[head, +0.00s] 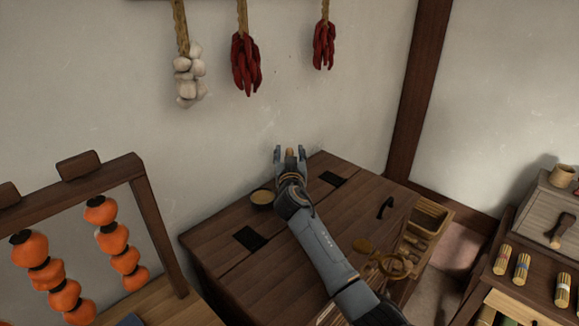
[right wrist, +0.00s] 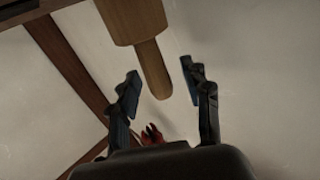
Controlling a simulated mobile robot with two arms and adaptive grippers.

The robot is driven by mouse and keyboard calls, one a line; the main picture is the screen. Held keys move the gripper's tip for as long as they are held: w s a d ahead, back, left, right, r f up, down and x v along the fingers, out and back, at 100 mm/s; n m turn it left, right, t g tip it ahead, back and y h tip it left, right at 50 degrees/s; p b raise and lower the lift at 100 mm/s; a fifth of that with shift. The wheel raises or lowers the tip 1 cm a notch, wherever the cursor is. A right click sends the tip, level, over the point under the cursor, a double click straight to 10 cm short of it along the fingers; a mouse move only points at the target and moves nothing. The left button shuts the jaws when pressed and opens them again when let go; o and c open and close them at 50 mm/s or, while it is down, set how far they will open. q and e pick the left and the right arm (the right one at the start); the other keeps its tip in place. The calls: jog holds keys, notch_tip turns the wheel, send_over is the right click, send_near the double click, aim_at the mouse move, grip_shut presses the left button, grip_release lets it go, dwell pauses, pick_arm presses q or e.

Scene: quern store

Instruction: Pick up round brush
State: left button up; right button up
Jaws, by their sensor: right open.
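My right gripper (head: 290,150) is open at the back of the wooden chest, near the wall. A tan wooden piece (head: 289,155) shows between its fingers in the head view. In the right wrist view, a wooden thing with a thick round body and a thinner rounded handle (right wrist: 154,70) reaches in from the top edge. The handle's end lies between the two open fingers of my right gripper (right wrist: 160,72), with gaps on both sides. It may be the round brush; no bristles show, so I cannot tell. My left gripper is not in view.
A tan round piece (head: 362,245) lies near an open drawer (head: 430,215). A rack of orange fruit (head: 150,215) stands left; red chillies (head: 246,65) hang above.

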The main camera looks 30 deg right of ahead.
jog(key=shift+c, duration=0.2)
grip_shut()
jog(key=shift+s+r, duration=0.1)
jog(key=shift+s+r+b, duration=0.1)
jog(key=shift+r+b, duration=0.05)
jog(key=shift+b, duration=0.15)
notch_tip(320, 180, up, 6)
jog(key=shift+r+b, duration=0.1)
jog(key=shift+b, duration=0.5)
jog(key=s+d+b, duration=0.2)
jog(key=s+d, duration=0.1)
jog(key=s, duration=0.6)
jog(key=s+d+b, duration=0.1)
jog(key=s+d, duration=0.2)
jog(key=s, duration=0.6)
jog(key=shift+s+d+r+b, duration=0.2)
jog(key=shift+s+d+b, duration=0.1)
jog(key=shift+s+b, duration=0.1)
